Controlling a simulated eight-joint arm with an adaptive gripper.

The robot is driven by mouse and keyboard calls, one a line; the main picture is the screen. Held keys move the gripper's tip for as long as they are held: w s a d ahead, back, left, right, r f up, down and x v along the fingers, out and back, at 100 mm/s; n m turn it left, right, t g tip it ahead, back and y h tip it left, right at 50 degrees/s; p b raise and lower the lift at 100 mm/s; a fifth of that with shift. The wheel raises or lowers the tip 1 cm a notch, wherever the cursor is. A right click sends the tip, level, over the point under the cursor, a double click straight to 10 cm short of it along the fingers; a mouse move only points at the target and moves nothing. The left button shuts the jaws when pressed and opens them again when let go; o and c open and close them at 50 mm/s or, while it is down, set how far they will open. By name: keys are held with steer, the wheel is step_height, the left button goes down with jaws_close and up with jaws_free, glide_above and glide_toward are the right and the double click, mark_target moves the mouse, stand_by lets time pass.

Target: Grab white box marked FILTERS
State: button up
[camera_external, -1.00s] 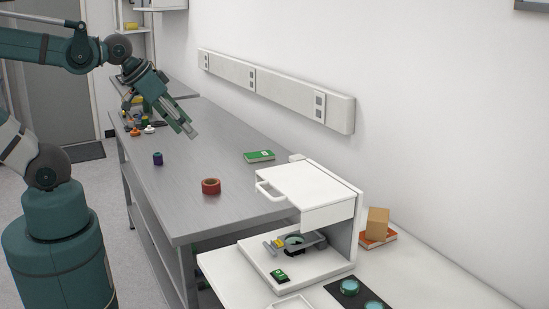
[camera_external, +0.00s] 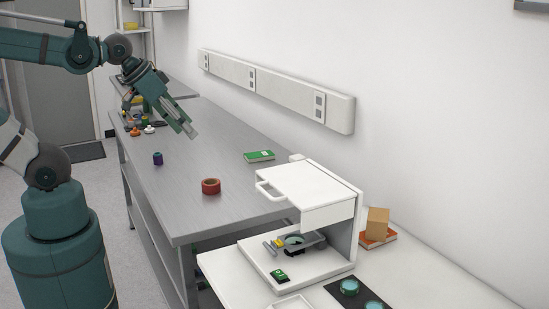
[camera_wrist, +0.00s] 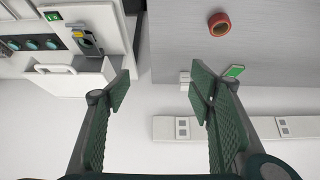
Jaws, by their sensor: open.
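No lettering reading FILTERS can be made out in either view. A small white object (camera_external: 297,157), perhaps a box, stands at the back edge of the grey bench (camera_external: 190,185), behind the white instrument. It seems to show in the wrist view (camera_wrist: 185,77) too, between my fingers but farther off; I cannot tell whether it is the marked box. My gripper (camera_external: 189,131) is in the air above the far part of the bench. In the wrist view my gripper (camera_wrist: 158,92) is open, with nothing between its fingers.
The white instrument (camera_external: 305,185) with a handled lid stands at the near end. A red tape roll (camera_external: 211,186), a purple spool (camera_external: 157,158) and a green book (camera_external: 259,156) are on the bench. A tan box (camera_external: 377,223) sits near the wall. The bench middle is mostly clear.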

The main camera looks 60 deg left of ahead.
steer(key=shift+c, duration=0.5)
stand_by(0.3)
steer(key=w, duration=0.1)
steer(key=m+g+h+b, duration=0.1)
steer(key=m+g+h, duration=0.3)
steer(key=m, duration=0.8)
glide_above(292, 156)
steer(key=s+d, duration=0.4)
steer(key=s, duration=0.5)
step_height(292, 156, down, 7)
steer(key=g+y, duration=0.1)
steer(key=w+a+f+m, duration=0.1)
steer(key=w+a+f, duration=0.1)
steer(key=w+f, duration=0.1)
steer(key=w+a+f+m+g+h, duration=0.1)
steer(key=w+a+f+m, duration=0.1)
steer(key=f, duration=0.3)
steer(key=w+a+f+m, duration=0.1)
steer(key=w+a+f, duration=0.1)
steer(key=w+f, duration=0.2)
steer(key=shift+f+m+g, duration=0.4)
steer(key=shift+f, duration=0.05)
steer(key=shift+w+a+f+h, duration=0.2)
steer(key=shift+a+f+h, duration=0.1)
steer(key=shift+f, duration=0.15)
